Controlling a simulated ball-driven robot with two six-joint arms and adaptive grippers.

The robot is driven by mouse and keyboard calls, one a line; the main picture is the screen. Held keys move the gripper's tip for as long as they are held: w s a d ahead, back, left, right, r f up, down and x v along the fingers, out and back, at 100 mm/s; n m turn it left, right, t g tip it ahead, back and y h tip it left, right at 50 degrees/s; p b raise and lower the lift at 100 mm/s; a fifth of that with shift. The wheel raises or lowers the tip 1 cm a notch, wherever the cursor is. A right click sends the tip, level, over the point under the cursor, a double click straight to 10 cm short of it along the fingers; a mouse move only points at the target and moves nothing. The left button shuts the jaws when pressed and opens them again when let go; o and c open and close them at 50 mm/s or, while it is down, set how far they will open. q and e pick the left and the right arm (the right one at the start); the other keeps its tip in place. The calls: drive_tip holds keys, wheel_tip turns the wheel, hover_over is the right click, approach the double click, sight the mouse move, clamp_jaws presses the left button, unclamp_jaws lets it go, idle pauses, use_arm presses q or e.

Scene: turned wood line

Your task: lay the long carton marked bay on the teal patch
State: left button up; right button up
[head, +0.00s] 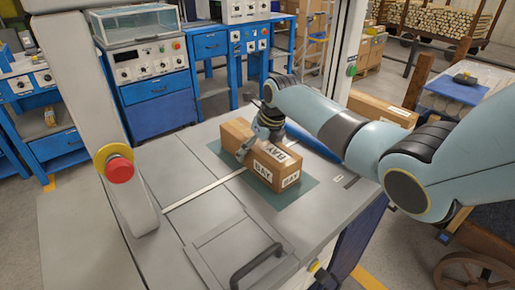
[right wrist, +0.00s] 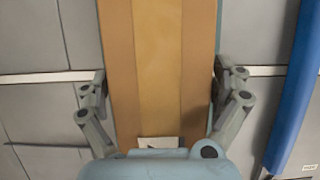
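The long brown carton marked BAY (head: 268,163) lies flat over the teal patch (head: 290,200) on the grey table. Teal shows around the carton, and the carton hides the patch's middle. In the right wrist view the carton (right wrist: 158,65) runs lengthwise between my fingers, with a strip of lighter tape along its top. My right gripper (head: 258,138) is over the carton, and in the right wrist view its fingers (right wrist: 159,88) press against both long sides. Whether the carton's underside fully rests on the patch is hard to tell. My left gripper is not in view.
A blue bar (head: 312,141) lies just behind the carton and also shows in the right wrist view (right wrist: 297,90). A grey post with a red stop button (head: 119,170) stands at left. A dark handle (head: 257,264) rises at the table's front. The table's left part is clear.

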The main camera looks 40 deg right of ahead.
idle(0.3)
drive_tip(key=p+v, duration=0.1)
drive_tip(key=v, duration=0.4)
drive_tip(key=shift+r, duration=0.35)
drive_tip(key=p+v, duration=0.5)
drive_tip(key=p, duration=0.1)
drive_tip(key=shift+s+r, duration=0.1)
drive_tip(key=shift+r, duration=0.2)
drive_tip(key=shift+s+r+p, duration=0.2)
drive_tip(key=shift+r+p, duration=0.2)
drive_tip(key=shift+p, duration=0.4)
